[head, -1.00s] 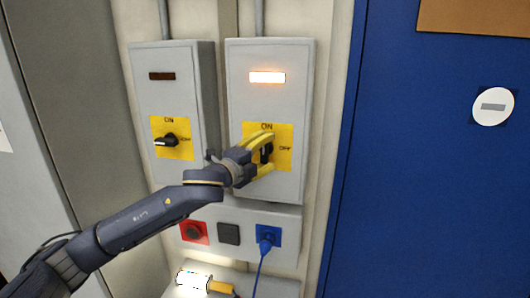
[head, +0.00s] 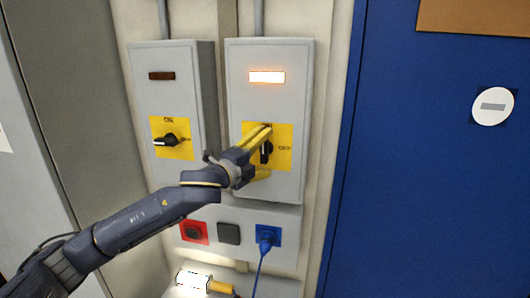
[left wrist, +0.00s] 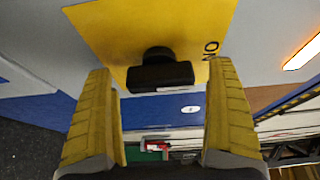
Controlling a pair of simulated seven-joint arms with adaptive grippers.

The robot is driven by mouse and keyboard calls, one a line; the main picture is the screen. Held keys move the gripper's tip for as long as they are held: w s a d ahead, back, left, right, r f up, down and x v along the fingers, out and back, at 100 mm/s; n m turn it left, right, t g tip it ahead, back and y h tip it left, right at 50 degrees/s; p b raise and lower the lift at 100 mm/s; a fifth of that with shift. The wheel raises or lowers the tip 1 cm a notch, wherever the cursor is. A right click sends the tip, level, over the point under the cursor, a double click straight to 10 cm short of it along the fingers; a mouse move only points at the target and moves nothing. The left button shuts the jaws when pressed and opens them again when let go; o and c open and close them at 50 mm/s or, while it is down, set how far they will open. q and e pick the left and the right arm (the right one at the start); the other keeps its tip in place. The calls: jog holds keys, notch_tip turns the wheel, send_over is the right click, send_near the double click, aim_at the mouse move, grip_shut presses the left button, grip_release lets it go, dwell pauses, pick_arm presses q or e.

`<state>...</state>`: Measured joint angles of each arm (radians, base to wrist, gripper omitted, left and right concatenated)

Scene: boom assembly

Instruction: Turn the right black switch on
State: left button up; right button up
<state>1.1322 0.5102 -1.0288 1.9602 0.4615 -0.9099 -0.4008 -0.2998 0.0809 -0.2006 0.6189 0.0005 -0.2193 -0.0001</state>
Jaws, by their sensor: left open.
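The right black switch (head: 266,152) stands upright on its yellow plate (head: 284,135) on the right grey box, in line with the ON label. The lamp (head: 267,77) above it is lit. My left gripper (head: 264,150) is open, with one yellow finger above and one below the switch in the head view. In the left wrist view, the black switch handle (left wrist: 160,76) shows beyond and between the spread fingers (left wrist: 165,95), with gaps on both sides. The fingers do not grip it. My right gripper is not in view.
The left grey box has a black switch (head: 171,139) lying level and a dark lamp (head: 162,76). Below are a red socket (head: 194,232), a black cover (head: 229,233) and a blue plug (head: 266,238) with a cable. A blue door (head: 430,180) stands at right.

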pick_arm(q)
jog(key=v, duration=1.1)
jog(key=shift+s, duration=0.15)
jog(key=shift+a, duration=0.15)
